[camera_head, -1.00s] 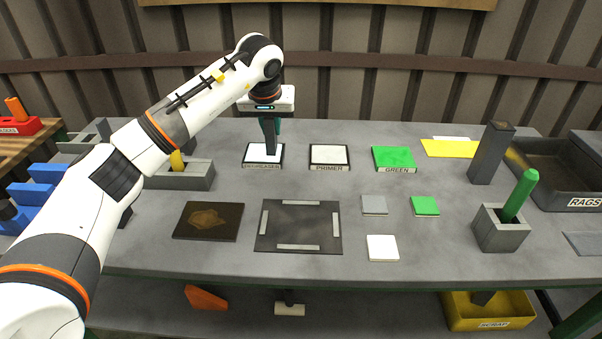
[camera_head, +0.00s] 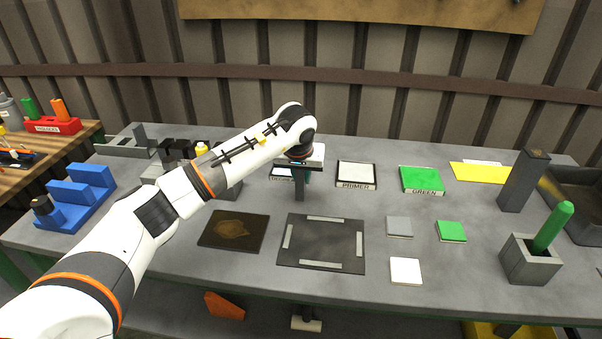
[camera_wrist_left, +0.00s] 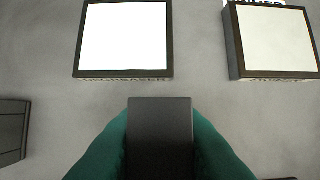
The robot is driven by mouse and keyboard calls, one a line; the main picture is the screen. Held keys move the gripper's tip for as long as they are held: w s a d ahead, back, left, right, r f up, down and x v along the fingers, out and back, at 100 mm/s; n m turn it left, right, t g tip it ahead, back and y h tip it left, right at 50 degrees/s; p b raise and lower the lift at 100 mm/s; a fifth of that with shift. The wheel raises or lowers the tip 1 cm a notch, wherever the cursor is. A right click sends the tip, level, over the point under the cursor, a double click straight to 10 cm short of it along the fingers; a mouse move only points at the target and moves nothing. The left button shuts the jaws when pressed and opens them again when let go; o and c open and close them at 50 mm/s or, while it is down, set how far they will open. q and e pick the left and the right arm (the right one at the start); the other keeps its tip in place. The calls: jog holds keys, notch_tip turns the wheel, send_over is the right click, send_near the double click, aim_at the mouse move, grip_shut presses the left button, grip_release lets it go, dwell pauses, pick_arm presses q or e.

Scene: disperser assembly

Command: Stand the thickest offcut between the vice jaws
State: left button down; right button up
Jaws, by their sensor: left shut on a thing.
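My left gripper (camera_head: 299,178) hangs over the back middle of the bench, by the degreaser pad. In the left wrist view its teal fingers (camera_wrist_left: 160,150) are shut on a dark grey block (camera_wrist_left: 160,130), apparently an offcut. The block points down in the head view (camera_head: 299,190), and I cannot tell its thickness against others. A grey fixture (camera_head: 118,150) with an upright piece stands at the back left; I cannot tell whether it is the vice. My arm hides part of the bench beside it. My right gripper is not in view.
The degreaser pad (camera_wrist_left: 125,40), primer pad (camera_head: 356,174) and green pad (camera_head: 421,180) line the back. A brown plate (camera_head: 233,231) and a dark mat (camera_head: 320,247) lie in front. A blue stepped rack (camera_head: 75,200) stands left. A tall dark post (camera_head: 523,181) stands right.

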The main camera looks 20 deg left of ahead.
pick_arm(q)
jog(key=c, duration=1.3)
grip_release()
jog(key=shift+f, duration=0.1)
